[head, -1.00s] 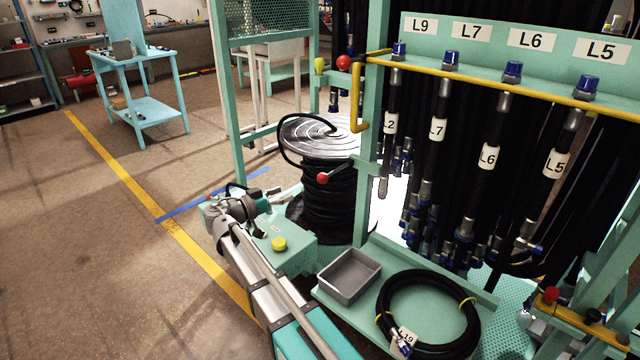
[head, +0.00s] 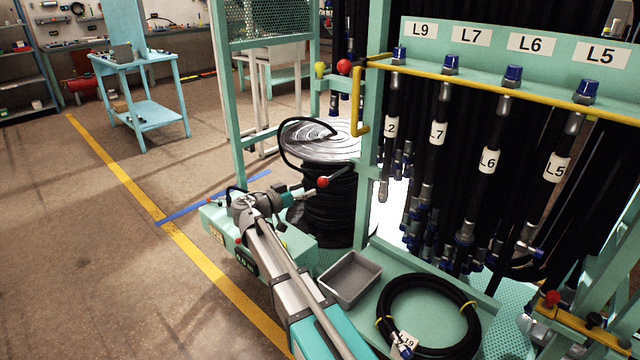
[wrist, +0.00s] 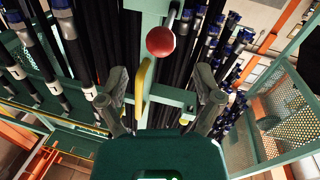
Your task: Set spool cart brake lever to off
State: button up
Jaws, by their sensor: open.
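A red ball knob (head: 322,182) on a short lever stands in front of the hose spool (head: 328,205) in the head view. I take it to be the brake lever. My gripper (head: 306,192) is just left of the knob, and its fingers are small there. In the wrist view a red ball (wrist: 160,40) on a grey stem shows ahead, above the gap between the fingers. My gripper (wrist: 161,98) is open there, one finger on each side, with nothing held. I cannot tell whether a finger touches the knob.
A second red knob (head: 344,64) sits higher on the green frame, beside a yellow rail (head: 470,77). Labelled black hoses (head: 490,160) hang at the right. A grey tray (head: 350,278) and a coiled hose (head: 428,312) lie below. Open floor (head: 90,250) is at the left.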

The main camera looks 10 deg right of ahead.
aim_at(323, 182)
jog(key=shift+x, duration=3.3)
